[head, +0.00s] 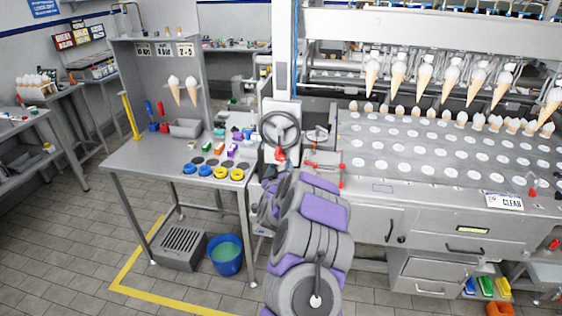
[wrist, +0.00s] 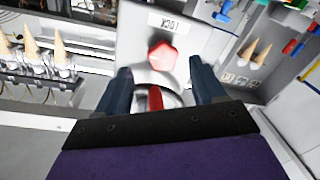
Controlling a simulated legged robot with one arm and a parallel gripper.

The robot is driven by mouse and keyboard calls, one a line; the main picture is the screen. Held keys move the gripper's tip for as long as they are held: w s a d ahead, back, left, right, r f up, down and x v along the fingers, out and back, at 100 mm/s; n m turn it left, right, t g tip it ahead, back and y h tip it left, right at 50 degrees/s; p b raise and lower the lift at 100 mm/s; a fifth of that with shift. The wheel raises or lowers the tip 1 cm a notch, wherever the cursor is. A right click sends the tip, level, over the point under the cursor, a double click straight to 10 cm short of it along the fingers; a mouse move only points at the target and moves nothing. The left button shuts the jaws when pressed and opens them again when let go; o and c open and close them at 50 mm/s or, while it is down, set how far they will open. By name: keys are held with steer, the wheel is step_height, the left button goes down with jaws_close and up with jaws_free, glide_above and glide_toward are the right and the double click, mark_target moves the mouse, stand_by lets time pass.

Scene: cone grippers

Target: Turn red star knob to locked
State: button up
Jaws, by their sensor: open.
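The red star knob (wrist: 162,57) sits on a pale plate (wrist: 210,45) in the wrist view, below a small label that appears upside down and seems to read LOCK (wrist: 165,22). In the head view a small red part, likely the same knob (head: 279,155), shows beside the grey handwheel. My gripper (wrist: 160,66) is open, with one dark blue finger on each side of the knob. Gaps show between the fingers and the knob, and I see no contact. In the head view my arm hides my gripper.
A grey curved part with a red piece (wrist: 155,98) lies just below the knob, between the fingers. The handwheel (head: 279,130) stands left of the cone machine (head: 370,190). A steel table (head: 150,160) with coloured items and a blue bucket (head: 225,256) are at the left.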

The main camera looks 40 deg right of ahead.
mark_target(280, 158)
steer(key=shift+w+d+r+b, duration=0.15)
steer(key=shift+w+d, duration=0.2)
steer(key=shift+w, duration=0.4)
steer(key=shift+w+d+f+b, duration=0.15)
steer(key=shift+w+d, duration=0.15)
steer(key=shift+w, duration=0.4)
steer(key=shift+w+d+r, duration=0.2)
steer(key=shift+w+d, duration=0.25)
steer(key=shift+d, duration=0.2)
steer(key=shift+w+d+f, duration=0.15)
steer(key=shift+w+d, duration=0.15)
steer(key=shift+d, duration=0.25)
steer(key=shift+a, duration=0.15)
steer(key=shift+a, duration=0.1)
steer(key=shift+c, duration=0.9)
steer(key=c, duration=0.9)
